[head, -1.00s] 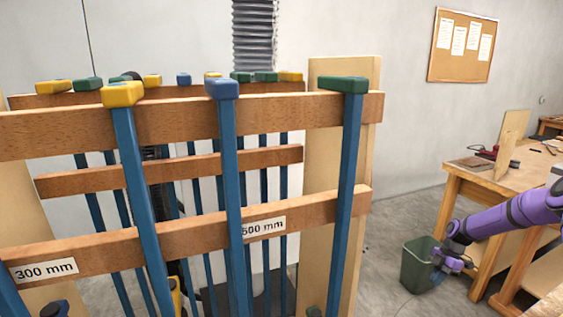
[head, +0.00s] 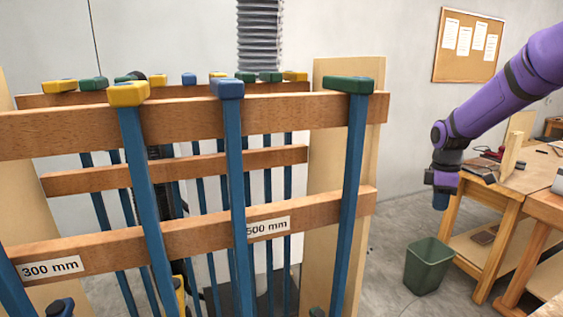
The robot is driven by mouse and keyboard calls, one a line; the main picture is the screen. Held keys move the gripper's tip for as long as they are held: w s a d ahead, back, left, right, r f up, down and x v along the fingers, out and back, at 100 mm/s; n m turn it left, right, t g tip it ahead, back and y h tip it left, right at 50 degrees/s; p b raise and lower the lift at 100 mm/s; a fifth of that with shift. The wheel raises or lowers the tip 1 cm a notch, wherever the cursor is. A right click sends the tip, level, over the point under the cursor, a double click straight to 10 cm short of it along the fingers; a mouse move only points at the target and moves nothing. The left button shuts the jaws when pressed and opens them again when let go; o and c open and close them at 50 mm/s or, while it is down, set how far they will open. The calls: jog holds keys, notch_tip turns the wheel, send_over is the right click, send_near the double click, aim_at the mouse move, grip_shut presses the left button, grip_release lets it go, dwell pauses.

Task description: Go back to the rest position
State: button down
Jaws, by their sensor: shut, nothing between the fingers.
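My purple arm (head: 500,88) reaches in from the right edge of the head view. Its end, with my gripper (head: 440,203), hangs pointing down in the air, in front of the workbench and above the green bin in the picture. The fingers are small and dark here; they are shut with nothing held. My gripper is apart from the rack and the bench.
A wooden rack (head: 190,118) of blue bar clamps with yellow, blue and green ends fills the left and middle. A workbench (head: 480,195) with a few items stands at the right. A green bin (head: 427,268) stands on the floor. Open floor lies between rack and bench.

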jog(key=s+a+r+m+t+h, duration=0.1)
jog(key=s+a+r+m+t, duration=0.2)
jog(key=s+r, duration=0.45)
jog(key=s+a+r+m, duration=0.3)
jog(key=s+a+r, duration=0.2)
jog(key=s+r, duration=0.3)
jog(key=s+a+m+t, duration=0.1)
jog(key=s+m, duration=0.2)
jog(key=s, duration=0.6)
jog(key=s+a+m+t+y, duration=0.1)
jog(key=s+a+m+t, duration=0.1)
jog(key=s, duration=0.7)
jog(key=shift+a+m, duration=0.2)
jog(key=shift+m, duration=0.7)
jog(key=shift+d+f, duration=0.1)
